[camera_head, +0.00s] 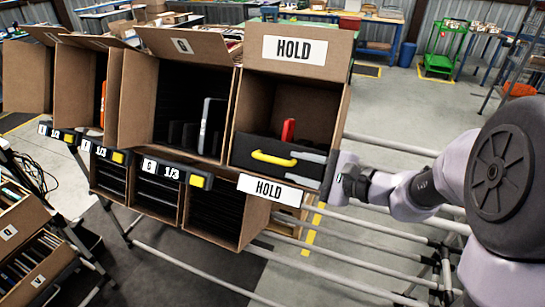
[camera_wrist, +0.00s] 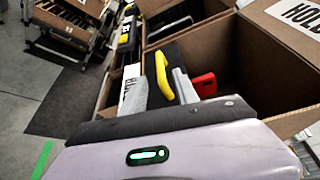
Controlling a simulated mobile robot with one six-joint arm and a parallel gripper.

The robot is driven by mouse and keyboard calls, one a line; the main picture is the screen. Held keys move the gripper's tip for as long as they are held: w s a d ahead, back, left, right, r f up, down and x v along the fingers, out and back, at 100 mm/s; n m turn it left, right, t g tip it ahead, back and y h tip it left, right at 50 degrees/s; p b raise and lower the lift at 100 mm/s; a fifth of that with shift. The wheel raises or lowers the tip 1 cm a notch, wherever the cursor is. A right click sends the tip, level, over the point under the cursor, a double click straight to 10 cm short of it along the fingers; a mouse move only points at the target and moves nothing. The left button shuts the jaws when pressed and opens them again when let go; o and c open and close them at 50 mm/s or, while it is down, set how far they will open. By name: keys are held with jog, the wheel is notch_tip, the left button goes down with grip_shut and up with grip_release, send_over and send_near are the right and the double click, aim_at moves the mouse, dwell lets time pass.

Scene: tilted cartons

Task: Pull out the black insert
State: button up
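The black insert (camera_head: 248,148) sits inside the right-hand carton marked HOLD, with a curved yellow handle (camera_head: 273,158) on its front. In the wrist view the black insert (camera_wrist: 196,54) and yellow handle (camera_wrist: 163,76) also show. My gripper (camera_head: 298,162) reaches in from the right across the insert's front, its two grey fingers apart at the handle's right end. In the wrist view my gripper (camera_wrist: 156,72) has the handle's near end between the lines of its fingers. I cannot tell whether they touch it.
A red object (camera_head: 288,130) stands up behind the insert's front. The carton's HOLD flap (camera_head: 295,50) rises behind. More tilted cartons (camera_head: 182,100) stand to the left, with lower bins (camera_head: 216,210) below. Rack rails (camera_head: 390,215) run beneath my arm. Open floor lies behind.

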aim_at(277, 161)
jog(key=x, duration=0.8)
jog(key=shift+w+a+b, duration=0.2)
jog(key=shift+a+b, duration=0.1)
jog(key=shift+b, duration=0.1)
jog(key=shift+c, duration=0.3)
grip_shut()
dwell(0.5)
